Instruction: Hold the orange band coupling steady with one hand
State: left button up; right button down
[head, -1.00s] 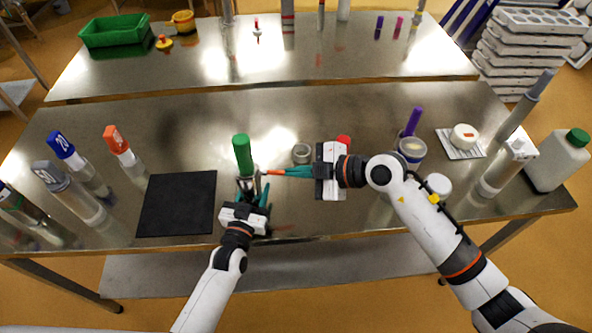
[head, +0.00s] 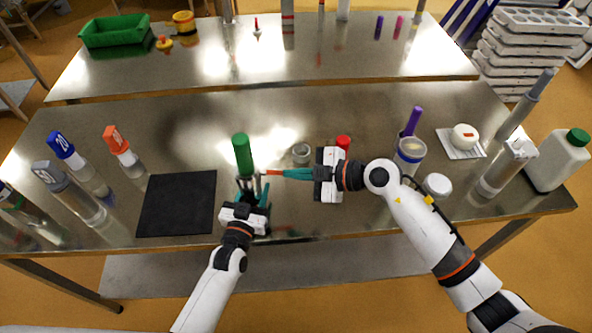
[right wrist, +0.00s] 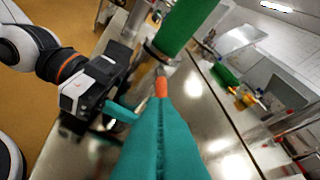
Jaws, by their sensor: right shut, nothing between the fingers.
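A small orange piece (head: 273,172), perhaps the orange band of the coupling, shows at the tips of my right gripper (head: 285,173). In the right wrist view the orange piece (right wrist: 161,87) is just ahead of the teal fingers (right wrist: 160,140), which are closed together; I cannot tell whether it belongs to the fingertips. A green-topped cylinder (head: 242,152) stands just left of it, with a grey collar below the green in the right wrist view. My left gripper (head: 254,190) is at the cylinder's lower part; its grip there is hidden.
A black mat (head: 177,204) lies left. Blue-topped (head: 61,145) and orange-topped (head: 116,139) cylinders stand further left. A small grey ring (head: 301,153) and red cap (head: 343,142) are behind my right gripper. A jar (head: 411,150) and white bottle (head: 558,160) stand right.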

jog(key=shift+f, duration=0.2)
jog(key=f+m+t+y, duration=0.1)
jog(key=f+y, duration=0.1)
jog(key=y, duration=0.1)
jog(key=a+f+m+y, duration=0.1)
jog(key=f+m+y, duration=0.1)
jog(key=f+y, duration=0.1)
jog(key=shift+a+t+y, duration=0.1)
jog(key=shift+t+y, duration=0.2)
jog(key=shift+t, duration=0.1)
jog(key=shift+f, duration=0.1)
dwell(0.6)
jog(key=v, duration=0.4)
jog(key=r+v, duration=0.1)
jog(key=v, duration=0.3)
jog(key=s+v, duration=0.1)
jog(key=v, duration=0.4)
jog(key=shift+s+r, duration=0.1)
jog(key=shift+r, duration=0.05)
